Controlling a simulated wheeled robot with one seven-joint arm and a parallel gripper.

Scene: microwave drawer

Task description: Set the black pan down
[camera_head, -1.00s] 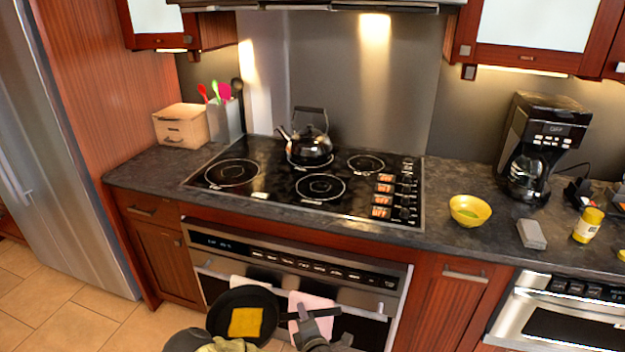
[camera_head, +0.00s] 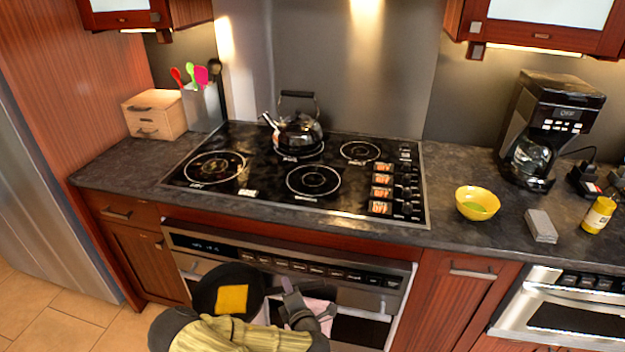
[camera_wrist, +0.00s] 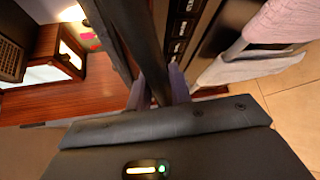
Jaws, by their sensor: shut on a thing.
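The black pan (camera_head: 207,291) is in the air in front of the oven, low in the head view, with a yellow square piece (camera_head: 231,299) on it. My gripper (camera_head: 287,292) is to the right of the pan, shut on its handle. In the wrist view the dark handle (camera_wrist: 147,45) runs between the fingers of my gripper (camera_wrist: 158,88). The cooktop (camera_head: 262,193) is on the counter beyond the pan and higher in the picture. My arm hides part of the pan's lower edge.
A kettle (camera_head: 300,135) stands on a back burner. The front-left (camera_head: 214,167) and front-middle (camera_head: 313,181) burners are bare. A yellow bowl (camera_head: 477,203), a grey block (camera_head: 541,226) and a coffee maker (camera_head: 545,130) stand on the right counter. The oven (camera_head: 345,290) has towels on its handle.

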